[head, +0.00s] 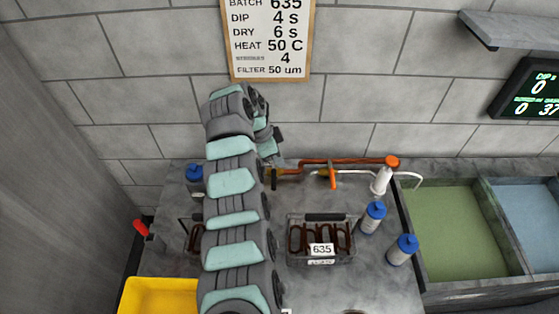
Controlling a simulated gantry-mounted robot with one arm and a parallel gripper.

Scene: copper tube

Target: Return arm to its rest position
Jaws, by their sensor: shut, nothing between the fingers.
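My arm rises from the bottom of the head view, bends near the wall and comes down to my gripper (273,178) at the back of the grey bench. The gripper is small and partly hidden in this view. Its fingers are shut and empty, beside the left end of a copper pipe (345,161) with brass fittings. I cannot tell whether they touch the pipe.
A wire basket (321,240) labelled 635 holds dark copper-coloured tubes. Blue-capped bottles (373,217) stand at right, near a white spout with an orange top (382,178). A yellow bin (158,297) is front left. Green (455,235) and blue (533,215) basins lie right.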

